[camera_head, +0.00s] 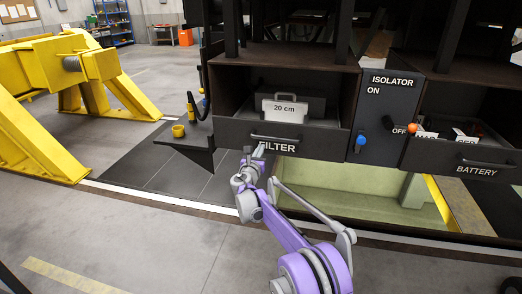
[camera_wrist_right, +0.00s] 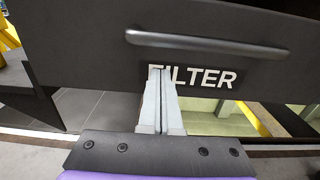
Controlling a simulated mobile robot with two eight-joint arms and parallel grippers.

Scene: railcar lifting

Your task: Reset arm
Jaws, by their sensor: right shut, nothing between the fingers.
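My right gripper (camera_head: 260,152) is shut and empty, just below the handle of the FILTER drawer (camera_head: 232,134). In the right wrist view, its two pale fingers (camera_wrist_right: 161,78) lie together in front of the drawer face (camera_wrist_right: 85,45), overlapping the start of the FILTER lettering. The drawer handle (camera_wrist_right: 205,43) is above the fingertips and apart from them in the picture. I cannot tell whether the tips touch the drawer face. My purple right arm reaches up from the bottom of the head view. My left gripper is not in view.
A side shelf (camera_head: 190,140) holds a yellow cup (camera_head: 178,130). Yellow stands (camera_head: 60,130) are left.

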